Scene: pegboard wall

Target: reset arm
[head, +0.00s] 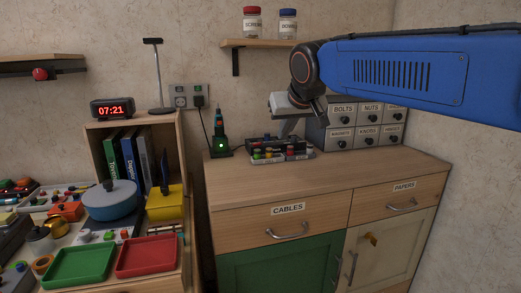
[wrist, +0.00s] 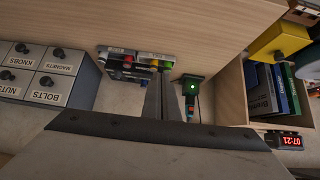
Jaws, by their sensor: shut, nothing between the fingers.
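My gripper (head: 284,133) is shut and empty. In the wrist view, which is upside down, the closed fingers (wrist: 165,82) point toward the same tray (wrist: 125,70). I cannot tell whether the fingertips touch the tray. The arm hides part of the wall and some of the drawer unit.
A labelled drawer unit (head: 360,125) stands right of the gripper. A green-lit device (head: 220,140) stands left on the cabinet (head: 330,185). A shelf (head: 260,43) holds two jars above. A side table at left holds a clock (head: 111,109), a blue pot (head: 110,200) and trays. The cabinet's front top is clear.

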